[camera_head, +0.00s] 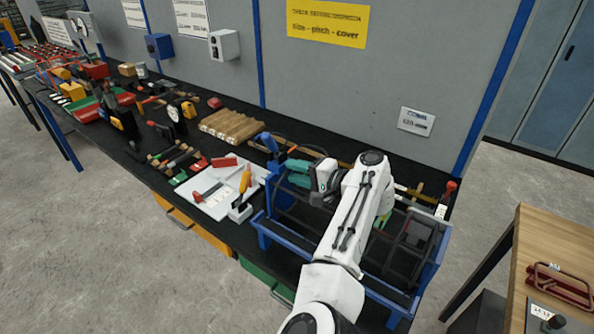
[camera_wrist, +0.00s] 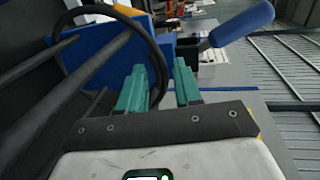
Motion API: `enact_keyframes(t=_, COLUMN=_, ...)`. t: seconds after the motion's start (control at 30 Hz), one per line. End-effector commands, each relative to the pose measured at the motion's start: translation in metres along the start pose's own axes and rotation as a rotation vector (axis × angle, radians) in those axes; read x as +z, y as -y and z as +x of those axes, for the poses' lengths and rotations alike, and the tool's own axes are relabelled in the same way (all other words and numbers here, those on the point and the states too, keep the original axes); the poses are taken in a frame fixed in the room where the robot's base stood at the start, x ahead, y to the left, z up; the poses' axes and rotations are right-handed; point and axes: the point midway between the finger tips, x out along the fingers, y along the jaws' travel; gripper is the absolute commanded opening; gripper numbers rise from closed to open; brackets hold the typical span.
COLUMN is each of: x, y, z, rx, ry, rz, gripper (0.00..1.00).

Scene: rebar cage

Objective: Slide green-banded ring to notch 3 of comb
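My gripper (camera_head: 299,173) has two teal fingers and is at the left end of the blue-framed rebar cage (camera_head: 262,233). In the wrist view my gripper (camera_wrist: 161,88) has its fingers apart, with a clear gap. A black curved loop (camera_wrist: 135,18) arcs over from the left, and its lower end comes down at the gap. I cannot tell whether a finger touches it, and no green band shows on it. In the head view a small green patch (camera_head: 386,217) shows beside my arm; it may be the green-banded ring. My arm hides much of the cage. I cannot make out the comb or its notches.
Dark bars (camera_wrist: 40,100) run left of my fingers. A blue handle (camera_wrist: 243,22) sticks out at the right, close to the fingers. A white tray (camera_head: 213,207) with tools stands left of the cage. A wooden table (camera_head: 553,232) is at the right.

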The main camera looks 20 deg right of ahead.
Motion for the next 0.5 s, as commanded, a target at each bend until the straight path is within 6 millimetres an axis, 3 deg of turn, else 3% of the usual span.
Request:
enact_keyframes(t=0.27, x=0.0000, y=-0.0002, z=0.0018, rx=0.000, ry=0.000, rz=0.000, gripper=0.34)
enact_keyframes(t=0.5, x=0.0001, y=0.0000, z=0.0016, rx=0.000, ry=0.000, rz=0.000, gripper=0.13)
